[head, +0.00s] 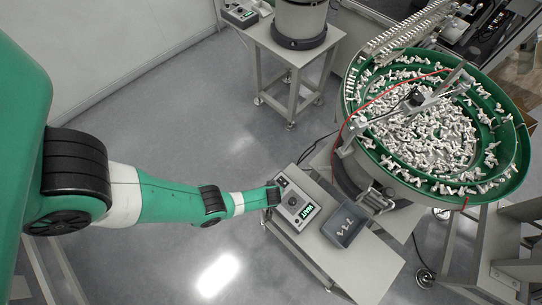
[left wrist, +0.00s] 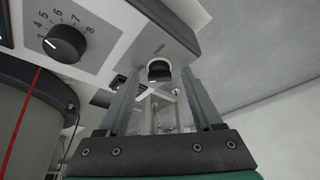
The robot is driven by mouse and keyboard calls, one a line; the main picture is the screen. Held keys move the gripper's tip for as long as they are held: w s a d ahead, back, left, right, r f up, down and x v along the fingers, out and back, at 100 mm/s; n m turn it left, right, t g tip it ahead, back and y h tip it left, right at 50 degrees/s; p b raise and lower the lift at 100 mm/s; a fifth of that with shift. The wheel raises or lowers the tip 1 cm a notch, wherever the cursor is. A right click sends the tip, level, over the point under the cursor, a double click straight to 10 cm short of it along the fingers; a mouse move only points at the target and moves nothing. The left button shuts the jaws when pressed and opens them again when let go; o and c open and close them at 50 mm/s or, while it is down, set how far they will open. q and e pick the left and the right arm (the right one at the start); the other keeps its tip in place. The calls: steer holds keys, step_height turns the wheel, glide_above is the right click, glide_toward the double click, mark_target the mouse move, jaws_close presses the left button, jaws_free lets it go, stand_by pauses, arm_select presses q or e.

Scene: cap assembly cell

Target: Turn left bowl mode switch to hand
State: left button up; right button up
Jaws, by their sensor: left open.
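The control box (head: 312,217) stands on a pale bench beside the green bowl (head: 522,160) full of white parts. My left arm reaches from the left to the box's near left edge in the head view. In the left wrist view my left gripper (left wrist: 159,78) is open, its two fingers on either side of a small black rotary switch (left wrist: 159,71) on the box face. I cannot tell whether the fingers touch it. In the head view the switch is hidden by my arm's end.
A larger numbered dial (left wrist: 65,44) sits on the same face, left of my gripper. A grey tray (head: 344,225) with a few white parts lies beside the box. The floor left of the bench is clear.

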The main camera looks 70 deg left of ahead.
arm_select(q)
jaws_close()
stand_by(0.3)
